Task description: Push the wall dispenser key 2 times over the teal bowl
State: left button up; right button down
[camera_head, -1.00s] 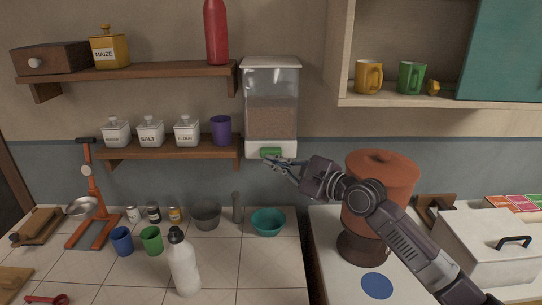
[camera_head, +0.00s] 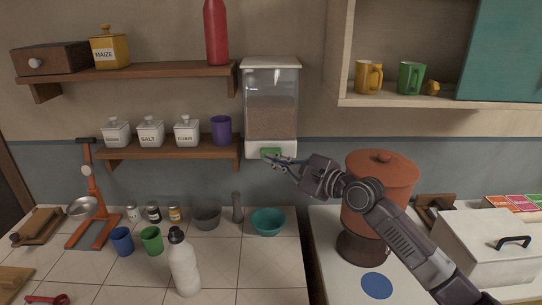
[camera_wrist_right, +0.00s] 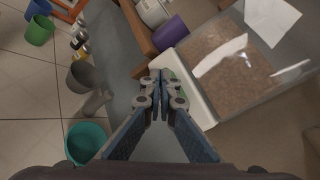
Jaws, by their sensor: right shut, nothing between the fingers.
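The wall dispenser (camera_head: 271,100) is a clear box of brown grain with a white base, mounted on the wall. It also shows in the right wrist view (camera_wrist_right: 235,55). Its green key (camera_head: 270,153) is at the front of the base; in the right wrist view the fingers partly hide it. The teal bowl (camera_head: 268,222) stands on the counter below the dispenser and shows at the lower left of the right wrist view (camera_wrist_right: 86,142). My right gripper (camera_head: 268,160) is shut and empty, its fingertips (camera_wrist_right: 159,76) at the key; I cannot tell whether they touch it. My left gripper is out of view.
A grey bowl (camera_head: 206,216) and a grey pestle-like object (camera_head: 237,207) stand left of the teal bowl. A white bottle (camera_head: 183,265) stands nearer. A brown pot (camera_head: 383,185) is behind my right arm. A shelf (camera_head: 170,147) with jars and a purple cup (camera_head: 222,130) adjoins the dispenser.

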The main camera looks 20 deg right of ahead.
jog(key=shift+w+d+b, duration=0.25)
jog(key=shift+w+b, duration=0.1)
jog(key=shift+w, duration=0.35)
dwell(0.6)
jog(key=shift+s+a+p, duration=0.25)
jog(key=shift+s+p, duration=0.4)
jog(key=shift+p, duration=0.4)
jog(key=shift+s+a+p, duration=0.1)
jog(key=shift+s+p, duration=0.2)
jog(key=shift+s, duration=0.15)
jog(key=s+p, duration=0.2)
jog(key=s+a+p, duration=0.1)
jog(key=s+p, duration=0.1)
jog(key=p, duration=0.1)
jog(key=shift+s+a, duration=0.2)
jog(key=shift+s, duration=0.2)
dwell(1.3)
